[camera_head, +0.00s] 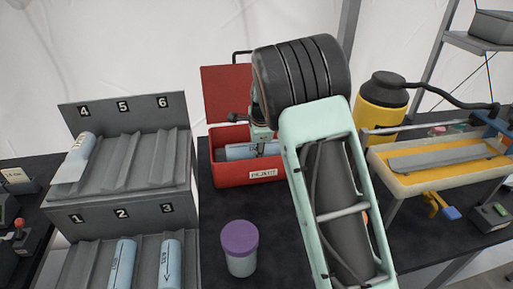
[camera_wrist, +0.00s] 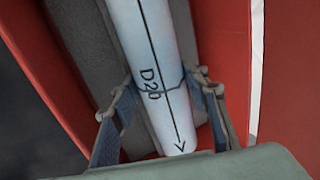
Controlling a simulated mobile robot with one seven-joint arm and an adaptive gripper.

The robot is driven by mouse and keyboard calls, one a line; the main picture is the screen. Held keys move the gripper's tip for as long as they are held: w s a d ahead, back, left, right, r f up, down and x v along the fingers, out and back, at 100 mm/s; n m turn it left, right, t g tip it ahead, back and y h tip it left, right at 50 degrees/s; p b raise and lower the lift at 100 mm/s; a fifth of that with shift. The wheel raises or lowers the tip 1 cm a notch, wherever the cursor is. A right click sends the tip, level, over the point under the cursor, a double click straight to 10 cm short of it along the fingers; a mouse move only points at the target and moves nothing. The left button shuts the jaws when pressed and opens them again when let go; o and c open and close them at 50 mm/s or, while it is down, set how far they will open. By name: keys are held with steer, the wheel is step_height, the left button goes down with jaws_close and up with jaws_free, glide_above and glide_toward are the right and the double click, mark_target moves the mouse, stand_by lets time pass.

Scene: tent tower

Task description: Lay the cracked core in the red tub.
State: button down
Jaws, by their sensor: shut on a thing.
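The red tub (camera_head: 228,175), labelled REJECT, stands open on the dark table with its lid raised behind. My gripper (camera_head: 262,148) reaches down into it. In the wrist view my gripper (camera_wrist: 165,100) is shut on the cracked core (camera_wrist: 150,50), a pale blue cylinder marked D20 with a long arrow. A dark crack line runs across it between the fingers. The core also shows lying level within the tub in the head view (camera_head: 238,152). Red walls flank it in the wrist view. I cannot tell whether it touches the bottom.
A grey rack (camera_head: 125,190) with numbered slots stands left, holding several pale blue cores. A purple-lidded jar (camera_head: 240,250) stands in front of the tub. Dark table shows bare around the jar.

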steer(key=c, duration=1)
jaws_free()
steer(key=shift+c, duration=0.2)
steer(key=shift+s+f, duration=0.1)
steer(key=v, duration=1.2)
steer(key=shift+d, duration=0.1)
